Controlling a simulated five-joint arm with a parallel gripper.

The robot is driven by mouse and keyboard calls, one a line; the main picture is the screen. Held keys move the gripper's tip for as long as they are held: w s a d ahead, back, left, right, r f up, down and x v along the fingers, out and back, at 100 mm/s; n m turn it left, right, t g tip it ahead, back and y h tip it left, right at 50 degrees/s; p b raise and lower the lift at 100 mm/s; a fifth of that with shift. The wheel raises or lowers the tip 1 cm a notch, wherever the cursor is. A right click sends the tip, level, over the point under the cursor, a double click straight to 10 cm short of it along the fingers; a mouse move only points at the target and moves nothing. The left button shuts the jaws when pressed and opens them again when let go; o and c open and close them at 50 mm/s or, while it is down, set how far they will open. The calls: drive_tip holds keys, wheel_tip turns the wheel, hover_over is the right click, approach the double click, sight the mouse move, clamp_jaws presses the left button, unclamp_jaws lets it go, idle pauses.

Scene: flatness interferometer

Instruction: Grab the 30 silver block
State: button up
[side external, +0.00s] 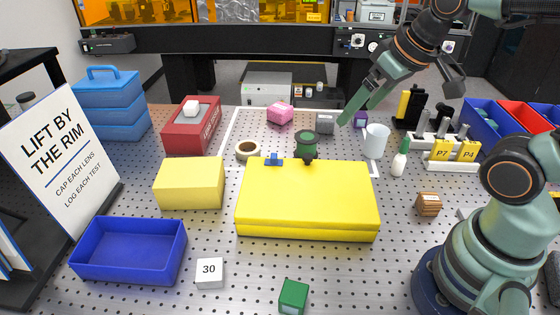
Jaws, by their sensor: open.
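A white-looking block marked 30 (209,273) sits on the perforated table at the front, just right of the blue open tray. A small grey, silver-like block (325,123) stands at the back middle; any marking on it is too small to read. My gripper (398,104) is at the upper right, open and empty, high above the back of the table. Its long green finger points down-left toward the area of the grey block, appearing close to it in the picture, though its height above it is hard to judge. It is far from the block marked 30.
A yellow case (307,200) fills the middle, with a dark green knobbed item (307,147) at its back edge. Around are a yellow block (189,183), blue tray (130,250), green cube (293,296), wooden block (428,204), white cup (376,140) and pink block (280,113).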

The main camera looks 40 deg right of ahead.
drive_tip(key=w+a+n+g+y, duration=0.15)
drive_tip(key=w+a+n, duration=0.3)
drive_tip(key=a, duration=0.45)
drive_tip(key=n+g+h, duration=0.2)
drive_tip(key=n+g, duration=0.2)
drive_tip(key=n, duration=0.3)
hover_over(210, 269)
wheel_tip(210, 269, down, 11)
drive_tip(key=shift+y, duration=0.25)
drive_tip(key=f, duration=0.7)
drive_tip(key=shift+s+a, duration=0.15)
drive_tip(key=shift+s, duration=0.15)
drive_tip(key=shift+w+f, duration=0.15)
drive_tip(key=shift+f, duration=1.35)
drive_tip(key=shift+w+f, duration=0.1)
drive_tip(key=shift+f, duration=1.35)
clamp_jaws()
